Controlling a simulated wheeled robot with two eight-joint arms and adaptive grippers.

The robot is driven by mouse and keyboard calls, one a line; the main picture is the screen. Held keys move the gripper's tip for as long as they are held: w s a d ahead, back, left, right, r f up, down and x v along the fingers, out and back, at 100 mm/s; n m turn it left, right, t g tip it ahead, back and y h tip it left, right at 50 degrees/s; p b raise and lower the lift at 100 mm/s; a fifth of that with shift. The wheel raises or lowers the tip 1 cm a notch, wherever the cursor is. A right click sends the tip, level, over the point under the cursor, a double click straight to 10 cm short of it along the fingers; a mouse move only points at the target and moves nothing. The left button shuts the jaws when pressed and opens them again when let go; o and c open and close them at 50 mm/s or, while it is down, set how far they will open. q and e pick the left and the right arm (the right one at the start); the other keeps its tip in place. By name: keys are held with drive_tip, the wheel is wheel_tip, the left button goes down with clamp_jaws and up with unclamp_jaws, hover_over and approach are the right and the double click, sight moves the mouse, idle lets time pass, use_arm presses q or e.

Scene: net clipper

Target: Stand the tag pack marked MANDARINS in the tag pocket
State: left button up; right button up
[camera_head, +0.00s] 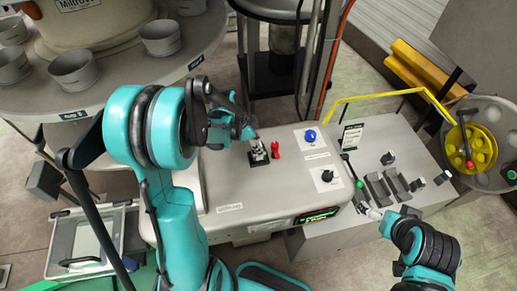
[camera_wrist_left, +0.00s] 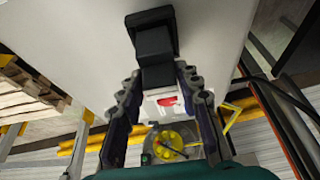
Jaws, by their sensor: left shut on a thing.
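My left gripper (camera_head: 254,143) reaches down to a small black holder (camera_head: 259,160) on the light console (camera_head: 235,190); the holder seems to be the tag pocket. In the left wrist view the fingers (camera_wrist_left: 158,80) are shut on a dark block, taken as the tag pack (camera_wrist_left: 157,77), close against the black holder (camera_wrist_left: 151,20). No MANDARINS marking is legible, and I cannot tell how far the pack sits in the holder. My right gripper (camera_head: 374,213) is low at the right, by the grey box; its jaws are too small to judge.
A red piece (camera_head: 275,150) stands just right of the holder. A blue knob (camera_head: 310,135) and a black knob (camera_head: 326,176) are farther right. The grey box (camera_head: 385,140) carries dark slotted blocks and a green-tipped lever (camera_head: 359,184). A yellow wheel (camera_head: 477,150) stands far right.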

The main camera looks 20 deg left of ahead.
use_arm(q)
drive_tip(key=shift+f, duration=1)
drive_tip(key=shift+f+b, duration=0.2)
drive_tip(key=shift+b, duration=0.15)
drive_tip(key=o, duration=1.2)
drive_tip(key=shift+r, duration=0.15)
